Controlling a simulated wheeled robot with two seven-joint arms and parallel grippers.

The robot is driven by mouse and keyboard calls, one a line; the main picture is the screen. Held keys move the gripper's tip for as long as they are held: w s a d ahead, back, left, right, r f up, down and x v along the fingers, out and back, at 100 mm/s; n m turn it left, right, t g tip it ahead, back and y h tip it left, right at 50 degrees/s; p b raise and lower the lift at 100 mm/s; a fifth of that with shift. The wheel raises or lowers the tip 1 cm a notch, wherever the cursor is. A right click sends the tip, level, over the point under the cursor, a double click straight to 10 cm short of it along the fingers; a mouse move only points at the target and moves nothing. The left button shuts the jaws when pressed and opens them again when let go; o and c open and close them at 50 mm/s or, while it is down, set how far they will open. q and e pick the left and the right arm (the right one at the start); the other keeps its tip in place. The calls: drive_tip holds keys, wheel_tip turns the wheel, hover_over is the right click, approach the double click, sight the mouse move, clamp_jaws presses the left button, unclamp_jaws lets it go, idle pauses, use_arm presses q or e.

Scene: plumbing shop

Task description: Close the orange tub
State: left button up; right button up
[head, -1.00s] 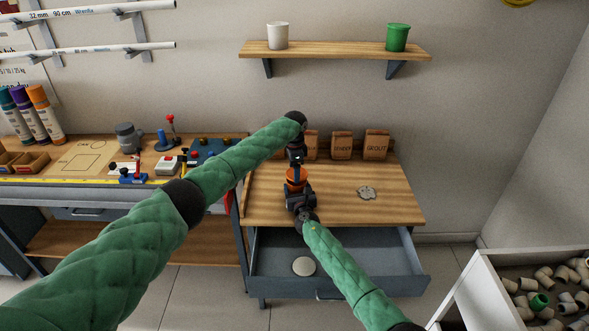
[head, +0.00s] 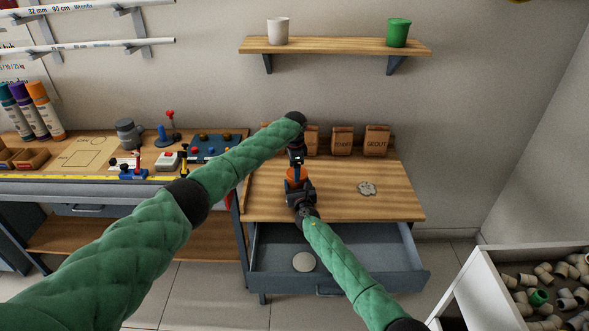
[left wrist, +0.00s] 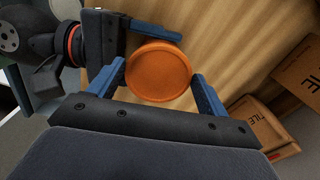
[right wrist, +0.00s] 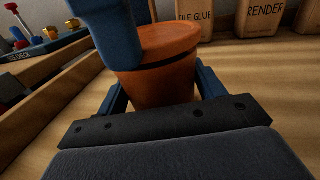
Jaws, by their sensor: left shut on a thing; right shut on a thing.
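The orange tub (head: 294,174) stands upright near the left end of the wooden worktop, partly hidden by my grippers. Its round orange lid (left wrist: 158,72) sits on top; in the right wrist view a thin dark line shows between the lid (right wrist: 172,40) and the tub body (right wrist: 160,84). My left gripper (head: 296,163) comes from above, its fingers on either side of the lid, shut on it. My right gripper (head: 299,190) comes from the front, low down, and is shut around the tub body. I cannot tell whether the lid is fully seated.
A grey lid-like disc (head: 367,188) lies to the right on the worktop (head: 395,208). Paper bags (head: 342,141) stand along the wall behind. Below, a grey drawer (head: 350,262) is open with a pale disc (head: 303,262) inside. The worktop's right side is mostly free.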

use_arm(q)
drive_tip(key=shift+f, duration=0.6)
drive_tip(key=o, duration=0.9)
drive_tip(key=shift+o, duration=0.2)
wheel_tip(320, 180, up, 12)
use_arm(e)
drive_tip(key=o, duration=1.4)
drive_tip(key=shift+o, duration=0.2)
drive_tip(key=shift+s, duration=0.1)
